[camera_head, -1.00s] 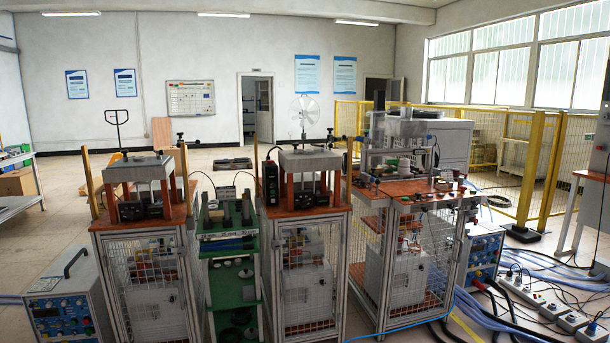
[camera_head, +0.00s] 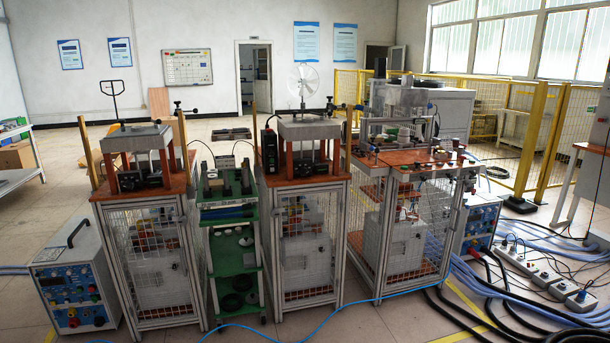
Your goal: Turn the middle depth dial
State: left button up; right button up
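Neither of my grippers is in view. A grey power unit with a blue control panel (camera_head: 68,287) stands on the floor at the left. Its panel carries several small knobs and buttons. A second blue-panelled unit (camera_head: 481,221) stands at the right behind the right-hand workstation and is partly hidden. I cannot tell which knob is the middle depth dial, as the controls are too small to read.
Caged workstations (camera_head: 152,250), (camera_head: 303,235) and (camera_head: 405,225) stand in a row, with a green shelf cart (camera_head: 235,262) between two of them. Power strips (camera_head: 545,275) and thick cables lie on the floor at right. A thin blue cable crosses the front floor.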

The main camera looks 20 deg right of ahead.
aim_at(303, 170)
jog(key=z, duration=0.35)
jog(key=i+j+z, duration=0.65)
jog(key=i, duration=0.15)
jog(key=i+j+z, duration=0.2)
jog(key=i+j, duration=0.45)
jog(key=j, duration=0.15)
